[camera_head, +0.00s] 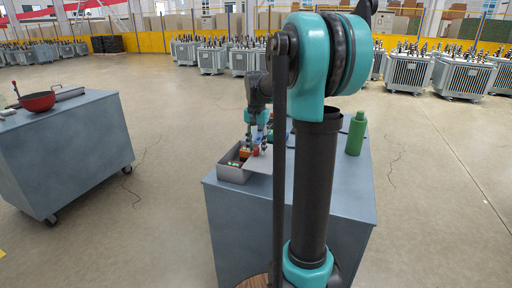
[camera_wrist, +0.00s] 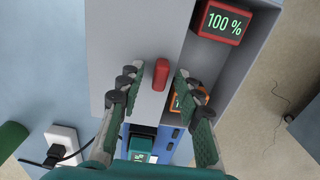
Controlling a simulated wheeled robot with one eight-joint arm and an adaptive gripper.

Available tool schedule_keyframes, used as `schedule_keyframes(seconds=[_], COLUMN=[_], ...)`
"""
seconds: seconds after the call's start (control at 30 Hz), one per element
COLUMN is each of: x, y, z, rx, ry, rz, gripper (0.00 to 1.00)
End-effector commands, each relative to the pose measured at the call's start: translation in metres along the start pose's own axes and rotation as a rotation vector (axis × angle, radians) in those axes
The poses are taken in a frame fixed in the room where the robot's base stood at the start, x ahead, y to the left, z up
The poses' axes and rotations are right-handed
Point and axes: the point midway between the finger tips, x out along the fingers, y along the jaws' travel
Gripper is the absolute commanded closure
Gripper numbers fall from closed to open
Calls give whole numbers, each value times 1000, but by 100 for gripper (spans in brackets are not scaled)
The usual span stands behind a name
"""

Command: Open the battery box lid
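The battery box (camera_head: 233,174) is a grey box on the near left part of the blue-grey cabinet. Its flat grey lid (camera_wrist: 125,35) lies offset to one side, so part of the inside shows; it also appears in the head view (camera_head: 260,164). A red handle (camera_wrist: 161,74) stands on the lid. My gripper (camera_wrist: 160,78) is open, with a finger on each side of the handle and a visible gap to each. In the head view my gripper (camera_head: 257,143) is just above the lid. A red battery (camera_wrist: 222,22) reading 100% and a partly hidden orange one (camera_wrist: 184,101) are in the box.
A green bottle (camera_head: 356,133) stands on the cabinet top (camera_head: 340,190) at the right. A white socket with a black plug (camera_wrist: 62,140) and a teal device (camera_wrist: 140,146) are near my gripper. Another cabinet (camera_head: 70,150) with a red pan (camera_head: 38,102) stands at left.

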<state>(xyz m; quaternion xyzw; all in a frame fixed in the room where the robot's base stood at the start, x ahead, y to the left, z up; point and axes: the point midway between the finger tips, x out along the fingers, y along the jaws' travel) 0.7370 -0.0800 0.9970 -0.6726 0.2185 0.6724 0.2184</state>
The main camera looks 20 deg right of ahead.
Motion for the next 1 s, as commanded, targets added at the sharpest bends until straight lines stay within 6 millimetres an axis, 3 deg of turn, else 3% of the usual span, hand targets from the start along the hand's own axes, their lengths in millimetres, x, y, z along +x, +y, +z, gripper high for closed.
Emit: schedule_keyframes(seconds=[0.27, 0.7, 1.0], x=[-13, -96, -120], y=[0, 0, 0], z=[0, 0, 0], rx=[0, 0, 0], ry=[0, 0, 0], rz=[0, 0, 0], gripper=[66, 66, 66])
